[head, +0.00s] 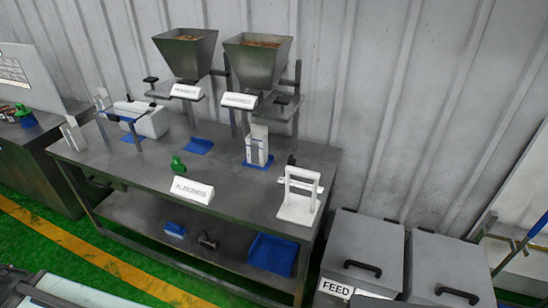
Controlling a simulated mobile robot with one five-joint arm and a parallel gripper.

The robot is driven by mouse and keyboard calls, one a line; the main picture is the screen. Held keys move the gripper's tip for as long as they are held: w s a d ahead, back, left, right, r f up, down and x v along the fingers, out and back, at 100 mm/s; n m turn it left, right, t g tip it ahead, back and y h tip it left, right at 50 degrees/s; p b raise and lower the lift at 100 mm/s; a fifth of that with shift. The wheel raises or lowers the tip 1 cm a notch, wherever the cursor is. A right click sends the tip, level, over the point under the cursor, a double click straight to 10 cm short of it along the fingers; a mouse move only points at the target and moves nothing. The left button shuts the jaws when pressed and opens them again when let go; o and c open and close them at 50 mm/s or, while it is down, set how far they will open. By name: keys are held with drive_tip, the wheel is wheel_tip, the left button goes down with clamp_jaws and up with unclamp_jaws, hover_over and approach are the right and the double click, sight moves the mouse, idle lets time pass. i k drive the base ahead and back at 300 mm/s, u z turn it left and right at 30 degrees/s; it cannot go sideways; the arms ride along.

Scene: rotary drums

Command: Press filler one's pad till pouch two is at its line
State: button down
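Two grey funnel-shaped hoppers with brown contents stand at the back of the steel table (100,158): a left filler (187,58) and a right filler (254,68). Each has a white label, too small to read, so I cannot tell which is filler one. A small dark pad-like part (151,79) is beside the left filler, and another (281,100) is beside the right one. A white upright pouch-like item (257,146) stands under the right filler on a blue mat (259,163). Its fill line and level are too small to tell. My gripper is not in view.
An empty blue mat (198,146) lies below the left filler. A green knob-like item (177,165), a white sign (191,190) and a white frame stand (298,205) are toward the table's front. Two grey lidded bins (365,245), one marked FEED, stand at right.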

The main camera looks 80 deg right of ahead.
sight(282, 101)
drive_tip(key=z, duration=1.95)
